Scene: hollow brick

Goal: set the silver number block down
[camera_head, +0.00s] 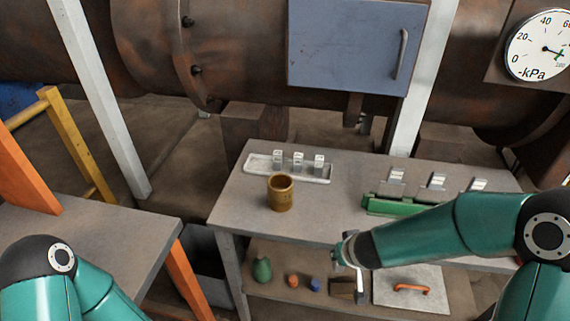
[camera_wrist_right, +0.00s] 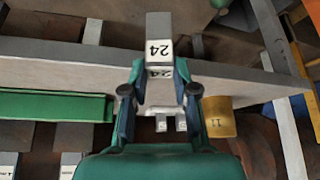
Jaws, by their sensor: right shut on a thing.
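The silver number block (camera_wrist_right: 158,30), marked 24, sits between the fingertips of my right gripper (camera_wrist_right: 159,72) in the right wrist view. The gripper is shut on it. In the head view my right gripper (camera_head: 348,250) is just in front of the front edge of the grey table (camera_head: 335,226); the held block is hard to make out there. A pale tray (camera_head: 256,166) at the table's back left bears three silver blocks (camera_head: 298,160). My left arm shows at the lower left of the head view, but its gripper is out of frame.
A brown-gold mug (camera_head: 281,195) stands in front of the tray. A green rack (camera_head: 385,206) with several silver blocks near it is at the right. The lower shelf holds a green object (camera_head: 262,269), small orange and blue pieces, and a panel with an orange handle (camera_head: 411,288). The table's middle is clear.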

